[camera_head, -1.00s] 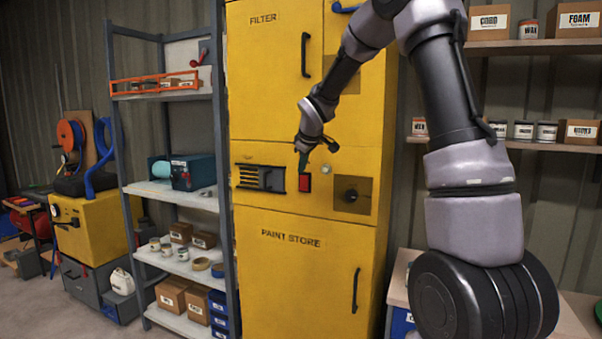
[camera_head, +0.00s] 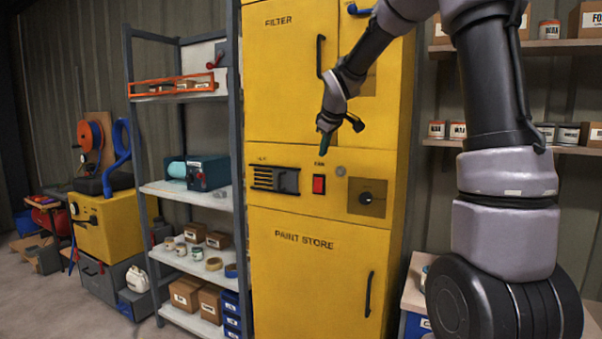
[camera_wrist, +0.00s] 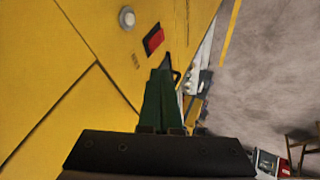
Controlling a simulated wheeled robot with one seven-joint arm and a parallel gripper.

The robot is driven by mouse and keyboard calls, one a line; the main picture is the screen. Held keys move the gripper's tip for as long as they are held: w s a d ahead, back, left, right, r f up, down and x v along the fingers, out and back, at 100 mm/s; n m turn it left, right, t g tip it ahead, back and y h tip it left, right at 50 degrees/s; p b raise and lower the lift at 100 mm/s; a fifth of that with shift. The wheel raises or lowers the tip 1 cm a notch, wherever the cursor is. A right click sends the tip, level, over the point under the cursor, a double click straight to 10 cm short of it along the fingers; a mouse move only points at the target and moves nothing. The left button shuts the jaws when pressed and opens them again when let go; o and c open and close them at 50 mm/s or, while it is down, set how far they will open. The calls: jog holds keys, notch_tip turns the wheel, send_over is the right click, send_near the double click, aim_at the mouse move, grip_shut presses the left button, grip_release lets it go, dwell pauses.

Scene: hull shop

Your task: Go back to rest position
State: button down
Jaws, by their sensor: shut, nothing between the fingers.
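My gripper (camera_head: 324,141) is shut and empty, pointing down in front of the yellow cabinet (camera_head: 308,280). In the head view its tip is above the red switch (camera_head: 319,184) on the control panel, apart from it in the picture. In the wrist view the dark green fingers (camera_wrist: 163,92) are together, with the red switch (camera_wrist: 153,39) just beyond them. Whether the tip touches the cabinet face is hard to tell. A black knob (camera_head: 366,198) and a vent (camera_head: 274,178) flank the switch.
A grey metal shelf (camera_head: 190,195) with boxes and cans stands left of the cabinet. Wall shelves (camera_head: 500,148) with tins are at the right, above a bench (camera_head: 413,292). The concrete floor (camera_head: 70,315) is clear at the lower left.

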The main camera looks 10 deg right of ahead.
jog(key=s+d+r+m, duration=0.1)
jog(key=s+r+m, duration=0.15)
jog(key=s, duration=0.55)
jog(key=s+d+r+m, duration=0.2)
jog(key=s+m, duration=0.1)
jog(key=s, duration=0.5)
jog(key=s+f+m+y, duration=0.1)
jog(key=s+m, duration=0.6)
jog(key=s, duration=1.1)
jog(key=shift+s+f+m+g+y, duration=0.35)
jog(key=shift+s+f+g+y, duration=0.05)
jog(key=shift+f, duration=0.3)
